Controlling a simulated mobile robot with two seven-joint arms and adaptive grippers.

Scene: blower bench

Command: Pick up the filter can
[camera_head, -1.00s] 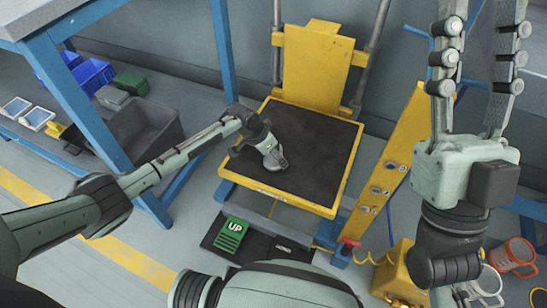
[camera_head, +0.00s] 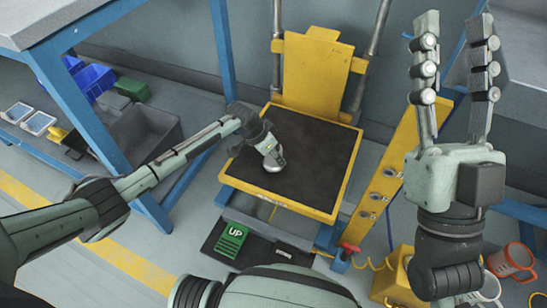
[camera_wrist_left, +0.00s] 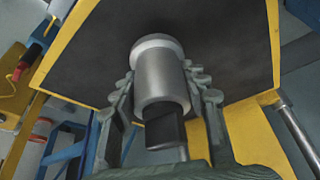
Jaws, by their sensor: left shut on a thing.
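The filter can (camera_wrist_left: 158,75) is a grey metal cylinder with a pale rim and a dark part at its near end. In the left wrist view it sits between the two fingers of my left gripper (camera_wrist_left: 165,92), which is shut on it. In the head view the can (camera_head: 273,160) shows as a small grey end at the tip of my left arm, over the black top of the yellow lift platform (camera_head: 318,165). I cannot tell whether it touches the platform. My right gripper (camera_head: 454,85) is raised at the right, fingers apart, open and empty.
A blue-legged bench (camera_head: 40,22) stands at the left, with blue bins (camera_head: 95,78) and a grey crate (camera_head: 150,135) beneath. A green UP pedal (camera_head: 230,240) lies before the platform. A yellow post (camera_head: 385,180) and an orange mug (camera_head: 512,262) are at the right.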

